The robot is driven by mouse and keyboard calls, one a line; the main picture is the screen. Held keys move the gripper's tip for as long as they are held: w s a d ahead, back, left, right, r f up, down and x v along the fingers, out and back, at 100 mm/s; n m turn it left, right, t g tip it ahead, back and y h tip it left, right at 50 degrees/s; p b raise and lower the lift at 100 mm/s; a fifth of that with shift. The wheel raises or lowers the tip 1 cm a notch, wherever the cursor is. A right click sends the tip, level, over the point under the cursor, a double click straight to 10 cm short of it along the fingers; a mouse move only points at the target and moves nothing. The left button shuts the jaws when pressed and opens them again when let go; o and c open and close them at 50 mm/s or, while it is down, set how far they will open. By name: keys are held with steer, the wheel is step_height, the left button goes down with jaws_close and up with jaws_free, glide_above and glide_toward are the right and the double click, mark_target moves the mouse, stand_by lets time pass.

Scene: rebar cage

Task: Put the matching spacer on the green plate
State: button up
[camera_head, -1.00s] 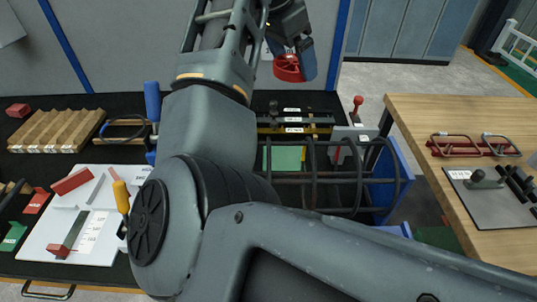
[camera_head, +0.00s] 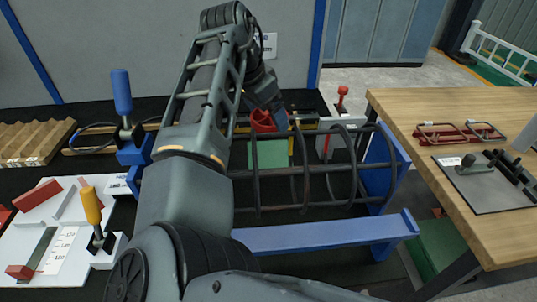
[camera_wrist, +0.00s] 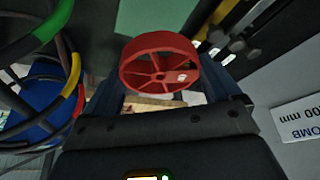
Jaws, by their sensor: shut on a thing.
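A red spoked wheel-shaped spacer (camera_wrist: 160,64) is held between the fingers of my gripper (camera_wrist: 165,95), seen in the wrist view. In the head view the red spacer (camera_head: 263,121) shows at the end of my arm, just above the top edge of the green plate (camera_head: 269,153). The green plate stands behind the dark rebar cage and also shows at the top of the wrist view (camera_wrist: 155,18). The spacer appears apart from the plate; the exact gap is hard to tell.
The rebar cage (camera_head: 305,206) has hoops close to my gripper. A blue end frame (camera_head: 384,170) and blue beam (camera_head: 325,234) bound it. A red-knobbed lever (camera_head: 342,92) stands at right. A wooden table (camera_head: 470,215) is further right. A white board (camera_head: 60,262) lies at left.

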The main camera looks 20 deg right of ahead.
mark_target(255, 122)
step_height(255, 122, down, 9)
steer(key=shift+f+p, duration=0.1)
steer(key=shift+p, duration=0.5)
steer(key=shift+f, duration=0.2)
steer(key=o, duration=0.7)
steer(key=b+v, duration=0.1)
steer(key=v, duration=1.1)
steer(key=shift+r, duration=0.2)
